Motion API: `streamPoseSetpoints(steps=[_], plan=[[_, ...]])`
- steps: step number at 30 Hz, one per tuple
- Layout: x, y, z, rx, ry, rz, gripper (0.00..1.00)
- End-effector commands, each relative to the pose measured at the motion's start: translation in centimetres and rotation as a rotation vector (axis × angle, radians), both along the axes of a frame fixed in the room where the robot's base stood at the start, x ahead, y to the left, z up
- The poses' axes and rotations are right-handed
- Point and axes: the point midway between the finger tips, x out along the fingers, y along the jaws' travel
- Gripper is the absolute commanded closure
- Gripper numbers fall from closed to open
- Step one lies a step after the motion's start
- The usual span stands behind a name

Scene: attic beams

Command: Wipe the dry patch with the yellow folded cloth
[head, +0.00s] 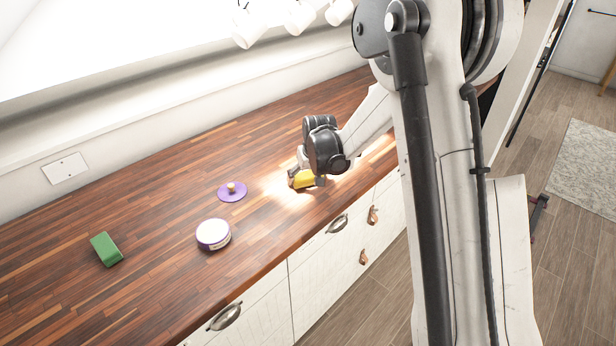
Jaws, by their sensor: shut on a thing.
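The yellow folded cloth (303,179) is in the head view, just above or on the wooden counter near its front edge. My gripper (296,176) is shut on the cloth, with my wrist and arm coming in from the upper right. A pale, brightly lit area (276,188) shows on the wood around the cloth; I cannot tell whether it is the dry patch or only glare. My gripper and wrist hide part of the counter behind the cloth.
Drawers with handles (337,223) are below the front edge. The counter's far left is clear.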

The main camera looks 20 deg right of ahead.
Motion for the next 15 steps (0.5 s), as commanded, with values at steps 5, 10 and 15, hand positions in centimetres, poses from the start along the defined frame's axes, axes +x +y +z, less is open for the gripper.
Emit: streamPoseSetpoints(steps=[5,10,15], plan=[[-0.2,0.1,1.6,0.0,0.0,0.0,0.5],[-0.2,0.1,3.4,0.0,0.0,0.0,0.5],[-0.1,0.1,4.9,0.0,0.0,0.0,0.5]])
